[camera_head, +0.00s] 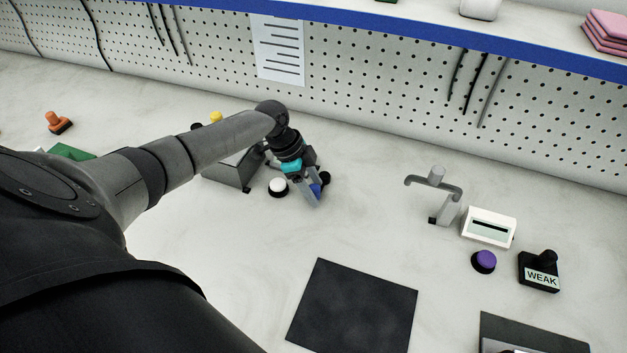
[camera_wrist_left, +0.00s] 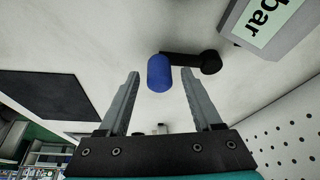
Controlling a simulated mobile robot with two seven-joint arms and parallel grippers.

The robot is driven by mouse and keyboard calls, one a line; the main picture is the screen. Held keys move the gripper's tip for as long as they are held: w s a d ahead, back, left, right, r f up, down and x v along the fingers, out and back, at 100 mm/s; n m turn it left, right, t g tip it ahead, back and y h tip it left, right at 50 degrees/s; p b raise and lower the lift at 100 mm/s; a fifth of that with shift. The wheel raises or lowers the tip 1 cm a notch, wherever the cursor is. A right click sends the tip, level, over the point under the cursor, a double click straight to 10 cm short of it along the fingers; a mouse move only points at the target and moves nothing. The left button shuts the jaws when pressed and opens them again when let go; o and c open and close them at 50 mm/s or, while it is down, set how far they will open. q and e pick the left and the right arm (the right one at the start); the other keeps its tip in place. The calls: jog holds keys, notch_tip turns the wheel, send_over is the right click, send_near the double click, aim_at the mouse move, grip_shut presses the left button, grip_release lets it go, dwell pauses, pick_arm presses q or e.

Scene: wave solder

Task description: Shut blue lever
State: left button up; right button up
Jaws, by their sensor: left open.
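The blue lever handle (camera_wrist_left: 159,73) shows in the left wrist view as a rounded blue grip on a black arm (camera_wrist_left: 190,60) that ends in a round black pivot. My left gripper (camera_wrist_left: 160,88) is open, with one finger on each side of the blue handle and visible gaps between. In the head view my left gripper (camera_head: 316,197) reaches down at the lever, and the blue handle (camera_head: 316,189) is partly hidden by the fingers. I cannot tell whether a finger touches it. My right gripper is not seen.
A grey box (camera_head: 232,171) and a white button (camera_head: 278,186) stand close to the left gripper. A dark mat (camera_head: 353,308) lies in front. To the right are a grey clamp-like fixture (camera_head: 436,187), a purple button (camera_head: 484,261) and a WEAK-labelled block (camera_head: 540,279). A pegboard (camera_head: 370,85) stands behind.

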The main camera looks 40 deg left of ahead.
pick_arm(q)
jog(key=p+v, duration=0.2)
jog(key=v, duration=1.3)
